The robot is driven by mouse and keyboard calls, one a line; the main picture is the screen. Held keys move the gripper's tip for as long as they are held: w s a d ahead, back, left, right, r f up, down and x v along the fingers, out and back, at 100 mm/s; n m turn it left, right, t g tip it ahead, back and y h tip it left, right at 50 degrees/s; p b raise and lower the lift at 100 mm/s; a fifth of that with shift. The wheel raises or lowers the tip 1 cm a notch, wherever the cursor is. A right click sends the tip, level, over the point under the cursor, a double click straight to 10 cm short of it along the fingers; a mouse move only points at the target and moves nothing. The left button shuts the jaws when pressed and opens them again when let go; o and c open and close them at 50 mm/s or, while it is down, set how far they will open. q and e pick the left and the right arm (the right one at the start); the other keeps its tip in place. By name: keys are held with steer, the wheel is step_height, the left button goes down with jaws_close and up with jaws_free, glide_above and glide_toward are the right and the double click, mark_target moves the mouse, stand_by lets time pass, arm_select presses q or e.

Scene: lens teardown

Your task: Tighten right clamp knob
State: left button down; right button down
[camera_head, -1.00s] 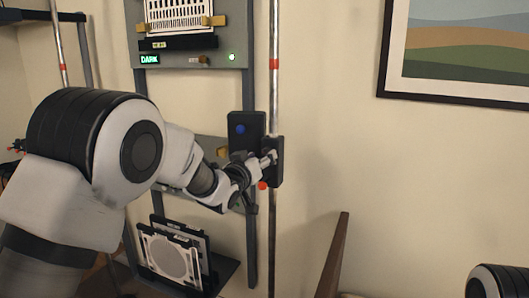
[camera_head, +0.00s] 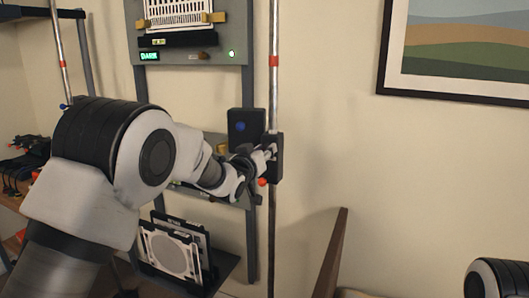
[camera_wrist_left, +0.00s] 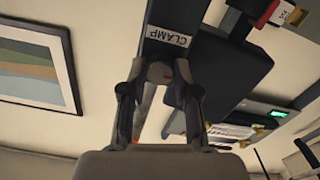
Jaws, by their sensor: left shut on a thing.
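The right clamp (camera_head: 279,160) is a black block on the right upright rod. In the left wrist view its dark body with a white "CLAMP" label (camera_wrist_left: 168,37) is directly in front of my fingers. My left gripper (camera_head: 267,153) is at the clamp's left side. The fingers hide most of the knob. A small red ball (camera_head: 262,182) shows just below the gripper. My right gripper is out of view.
The rod (camera_head: 273,90) runs beside a grey rack frame (camera_head: 249,90). A dark box with a blue dot (camera_head: 246,125) is just left of the clamp. Framed plates (camera_head: 172,252) stand on a lower shelf. The wall right of the clamp is clear below a picture (camera_head: 460,50).

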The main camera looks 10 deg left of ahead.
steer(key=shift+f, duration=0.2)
arm_select(q)
steer(key=m+b, duration=0.3)
steer(key=m, duration=0.1)
steer(key=shift+f+m, duration=0.1)
steer(key=shift+m, duration=0.2)
steer(key=m+b, duration=0.3)
steer(key=m, duration=0.1)
steer(key=shift+f+m, duration=0.1)
steer(key=shift+m, duration=0.2)
steer(key=m+b, duration=0.4)
steer(key=m, duration=0.1)
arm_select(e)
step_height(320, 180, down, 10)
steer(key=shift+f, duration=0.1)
arm_select(q)
steer(key=shift+m+b, duration=1.25)
steer(key=shift+m, duration=0.45)
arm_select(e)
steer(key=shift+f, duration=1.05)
arm_select(q)
steer(key=c, duration=0.9)
jaws_free()
steer(key=shift+d, duration=0.1)
steer(key=shift+o, duration=0.3)
